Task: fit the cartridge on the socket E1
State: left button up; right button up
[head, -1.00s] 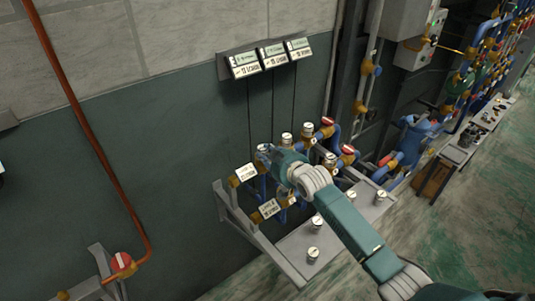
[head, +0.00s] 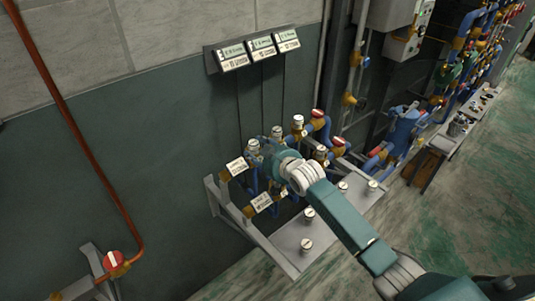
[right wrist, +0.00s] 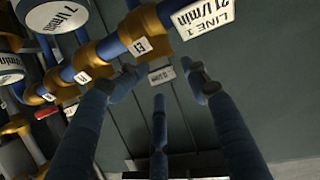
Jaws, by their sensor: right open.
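A white-topped cartridge (head: 252,146) stands upright at the left end of the row on the blue and brass manifold. Whether it is fully seated cannot be told. My right gripper (head: 268,160) is just to its right, open, and partly hidden by its own wrist. In the right wrist view its spread fingers (right wrist: 160,88) hold nothing. That view is upside down; the tag that seems to read E1 (right wrist: 140,46) is on a brass fitting (right wrist: 147,27) beyond the fingers, and what stands above it is out of frame. My left gripper is not in view.
Two more white caps (head: 277,132) (head: 298,122) stand along the manifold. Several white-topped cartridges (head: 306,244) stand on the grey shelf (head: 282,238). A line plate (head: 236,166) hangs at the left. Three wall signs (head: 262,48) are above. A red-knobbed valve (head: 113,260) is lower left.

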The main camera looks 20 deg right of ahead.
jog(key=v, duration=1.1)
jog(key=shift+r, duration=0.2)
notch_tip(320, 180, up, 6)
jog(key=p, duration=0.6)
jog(key=shift+p, duration=0.4)
jog(key=shift+f, duration=0.1)
